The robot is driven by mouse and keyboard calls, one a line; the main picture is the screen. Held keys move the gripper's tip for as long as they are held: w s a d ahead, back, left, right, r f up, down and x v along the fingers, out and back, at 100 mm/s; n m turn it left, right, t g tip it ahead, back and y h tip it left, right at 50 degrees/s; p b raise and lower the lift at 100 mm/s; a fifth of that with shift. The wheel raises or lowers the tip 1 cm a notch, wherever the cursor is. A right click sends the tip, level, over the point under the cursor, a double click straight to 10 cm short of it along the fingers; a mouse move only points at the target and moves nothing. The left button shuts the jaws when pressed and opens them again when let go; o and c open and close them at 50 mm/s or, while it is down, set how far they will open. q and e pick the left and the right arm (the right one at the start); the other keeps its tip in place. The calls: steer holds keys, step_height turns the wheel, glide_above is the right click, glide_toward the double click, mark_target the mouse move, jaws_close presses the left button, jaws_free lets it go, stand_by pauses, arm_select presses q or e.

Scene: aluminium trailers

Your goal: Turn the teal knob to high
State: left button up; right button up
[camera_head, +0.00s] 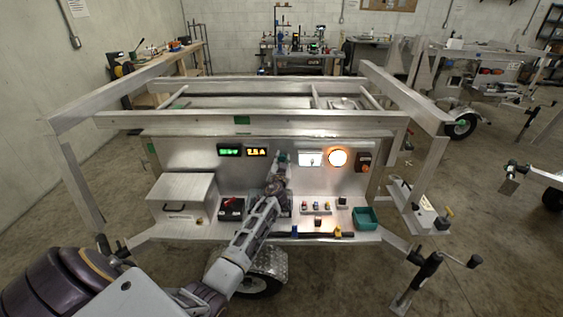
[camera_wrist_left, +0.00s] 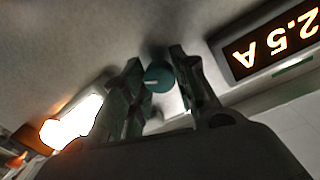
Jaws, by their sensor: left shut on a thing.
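The teal knob (camera_wrist_left: 158,78) sits on the trailer's metal front panel, between the two fingers of my left gripper (camera_wrist_left: 157,66). A small pale mark shows on the knob, but I cannot read its setting. My left gripper is shut on the knob. In the head view my left gripper (camera_head: 281,163) reaches up to the panel between the amber display and the white lit meter, and it mostly hides the knob. My right gripper is in neither view.
A green display (camera_head: 230,150) and an amber display reading 2.5 A (camera_wrist_left: 276,43) are on the panel. A white meter (camera_head: 310,159), a glowing lamp (camera_head: 338,158) and a red-orange switch (camera_head: 363,161) are to the right. A teal bin (camera_head: 365,218) stands on the shelf below.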

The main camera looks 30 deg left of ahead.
arm_select(q)
steer(key=m, duration=0.3)
steer(key=shift+m, duration=0.4)
steer(key=m, duration=0.2)
steer(key=shift+m+g+p, duration=0.3)
steer(key=m, duration=0.4)
steer(key=shift+r+y+p, duration=0.1)
steer(key=shift+y+p, duration=0.2)
steer(key=shift+p, duration=0.1)
steer(key=shift+m, duration=0.8)
steer(key=m+p, duration=0.1)
steer(key=m, duration=0.2)
steer(key=m+p, duration=0.1)
steer(key=m, duration=0.2)
steer(key=shift+d+g+y, duration=0.1)
steer(key=shift+g+y, duration=0.3)
steer(key=m+p, duration=0.1)
steer(key=m, duration=0.2)
steer(key=shift+m+p, duration=0.3)
steer(key=shift+p, duration=0.1)
steer(key=shift+m+y, duration=0.3)
steer(key=shift+m, duration=0.3)
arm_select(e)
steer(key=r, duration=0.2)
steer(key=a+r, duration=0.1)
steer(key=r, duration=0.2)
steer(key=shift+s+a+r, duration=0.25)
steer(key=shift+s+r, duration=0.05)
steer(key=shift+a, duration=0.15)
